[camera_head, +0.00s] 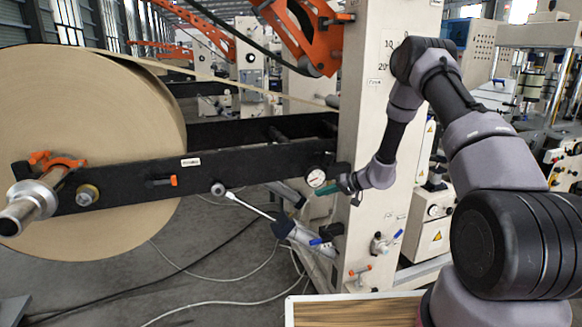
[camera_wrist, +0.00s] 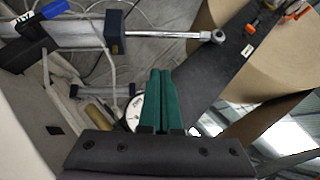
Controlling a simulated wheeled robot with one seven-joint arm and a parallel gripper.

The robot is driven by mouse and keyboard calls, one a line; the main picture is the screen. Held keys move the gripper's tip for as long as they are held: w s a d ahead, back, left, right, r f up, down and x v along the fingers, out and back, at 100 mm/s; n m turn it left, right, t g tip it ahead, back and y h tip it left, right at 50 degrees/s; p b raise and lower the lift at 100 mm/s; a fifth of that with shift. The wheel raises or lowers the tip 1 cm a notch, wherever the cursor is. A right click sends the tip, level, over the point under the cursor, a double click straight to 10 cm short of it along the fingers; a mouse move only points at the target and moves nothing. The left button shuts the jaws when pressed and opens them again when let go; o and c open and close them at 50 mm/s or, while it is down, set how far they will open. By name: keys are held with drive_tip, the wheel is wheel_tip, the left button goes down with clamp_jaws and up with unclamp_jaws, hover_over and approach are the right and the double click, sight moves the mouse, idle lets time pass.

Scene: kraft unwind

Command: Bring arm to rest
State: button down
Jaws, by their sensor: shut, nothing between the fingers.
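My gripper (camera_head: 327,189) is at the end of my arm, in front of the pale machine column and close to the round gauge (camera_head: 315,177) at the right end of the black beam. In the wrist view its two green fingers (camera_wrist: 159,98) lie together, shut, with nothing between them. The gauge (camera_wrist: 134,112) shows there partly hidden behind the fingers. My arm reaches out from the right side of the head view, bent at the elbow.
A large kraft paper roll (camera_head: 90,110) fills the left, with the black beam (camera_head: 245,143) across it. A metal rod with a ball end (camera_head: 218,189) slants below the beam. The pale column (camera_head: 372,120) stands behind my wrist. A wooden top (camera_head: 355,311) lies at the front.

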drive_tip(key=s+r+g+h, duration=0.1)
drive_tip(key=s+r, duration=0.4)
drive_tip(key=r, duration=0.4)
drive_tip(key=s+r+g, duration=0.1)
drive_tip(key=s+r, duration=0.3)
drive_tip(key=r, duration=0.6)
drive_tip(key=s+r+h, duration=0.1)
drive_tip(key=s+r, duration=0.4)
drive_tip(key=r, duration=0.4)
drive_tip(key=s+d+r+m+t+h, duration=0.1)
drive_tip(key=s+d+r+h, duration=0.1)
drive_tip(key=s, duration=0.6)
drive_tip(key=s+d+r+m+t+h, duration=0.1)
drive_tip(key=s+d+r+m+h, duration=0.1)
drive_tip(key=s+d+r, duration=0.3)
drive_tip(key=s+d+r+m+t+h, duration=0.1)
drive_tip(key=s+r, duration=0.5)
drive_tip(key=s, duration=0.6)
drive_tip(key=shift+s+d+m+h, duration=0.35)
drive_tip(key=shift+d+h, duration=0.35)
drive_tip(key=shift+d, duration=0.55)
drive_tip(key=shift+w, duration=0.1)
